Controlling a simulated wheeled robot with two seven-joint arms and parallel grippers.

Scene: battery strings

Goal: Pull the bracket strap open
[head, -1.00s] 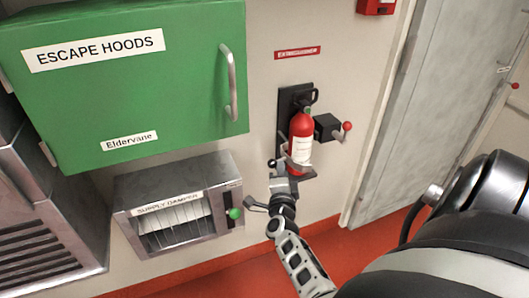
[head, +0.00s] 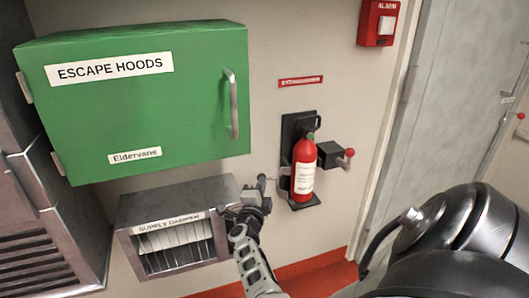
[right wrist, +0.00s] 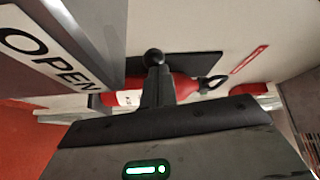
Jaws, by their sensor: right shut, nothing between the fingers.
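The red extinguisher (head: 303,168) stands upright on its black wall bracket (head: 288,133), with no band seen across its front. A short grey piece, apparently the strap (head: 284,171), sticks out at the extinguisher's left side. My right gripper (head: 263,187) is shut just left of it, in front of the damper's right edge; I cannot tell whether it touches the strap. My left gripper is not in view.
The green escape hoods cabinet (head: 140,112) with its handle hangs up left. The supply damper box (head: 205,193) is below it. A black block with a red-knobbed lever (head: 333,155) sits right of the extinguisher. A sign reading OPEN (right wrist: 45,48) is close in the wrist view.

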